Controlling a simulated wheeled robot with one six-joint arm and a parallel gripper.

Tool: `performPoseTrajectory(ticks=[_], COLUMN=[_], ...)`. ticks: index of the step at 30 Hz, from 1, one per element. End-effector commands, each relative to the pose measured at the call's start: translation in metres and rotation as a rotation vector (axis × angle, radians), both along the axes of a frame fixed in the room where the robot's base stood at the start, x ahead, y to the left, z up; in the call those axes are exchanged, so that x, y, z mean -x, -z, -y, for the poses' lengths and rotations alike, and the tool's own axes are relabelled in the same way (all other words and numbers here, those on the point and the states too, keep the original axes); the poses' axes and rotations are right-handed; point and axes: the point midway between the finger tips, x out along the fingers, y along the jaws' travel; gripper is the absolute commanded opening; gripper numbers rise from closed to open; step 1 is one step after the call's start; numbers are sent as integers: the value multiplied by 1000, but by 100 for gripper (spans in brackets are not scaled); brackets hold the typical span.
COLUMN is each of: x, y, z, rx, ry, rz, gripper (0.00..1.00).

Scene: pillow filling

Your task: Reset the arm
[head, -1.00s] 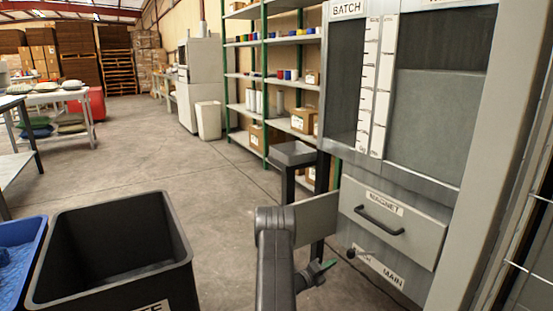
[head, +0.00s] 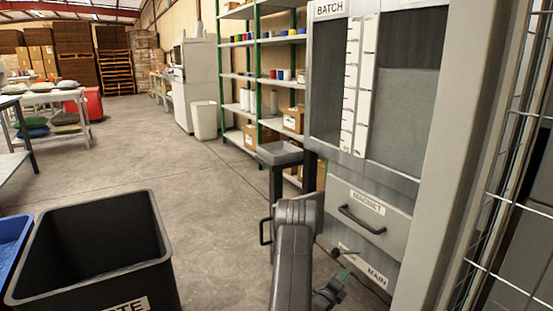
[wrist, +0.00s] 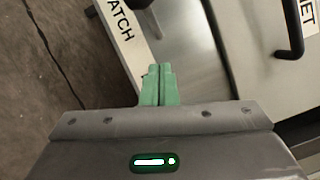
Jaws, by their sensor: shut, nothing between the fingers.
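My arm (head: 290,255) rises at the bottom of the head view, in front of the grey machine with the BATCH and MAGNET labels. My gripper (wrist: 158,72) shows in the wrist view with its two green fingertips together and nothing between them. In the head view its green tip (head: 345,274) is small and low, near the MAIN label. In the wrist view, a panel labelled with letters ending in ATCH (wrist: 120,20) lies beyond the fingertips, and a dark handle (wrist: 290,30) is at the upper right. I cannot tell whether the fingertips touch the machine.
The MAGNET drawer (head: 395,225) with its black handle is shut. A dark bin (head: 90,255) stands at the lower left beside a blue bin (head: 12,250). A small grey tray stand (head: 280,153) is beside the machine. A wire fence (head: 500,190) is at the right. Open floor (head: 150,150) lies at centre left.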

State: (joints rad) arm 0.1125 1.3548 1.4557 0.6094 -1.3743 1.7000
Motion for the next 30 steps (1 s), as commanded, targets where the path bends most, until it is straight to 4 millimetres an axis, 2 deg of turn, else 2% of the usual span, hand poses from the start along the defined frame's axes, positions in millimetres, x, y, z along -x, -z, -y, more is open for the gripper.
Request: performPoseTrajectory(ticks=[3,7,26,30], x=[18,26,40,53], y=[0,0,0,1], z=[21,34,65,56], rx=[1,0,1,-1], ry=[5,-35,-272,-274], rz=[-2,-1,0,-2], gripper=[0,0,0,0])
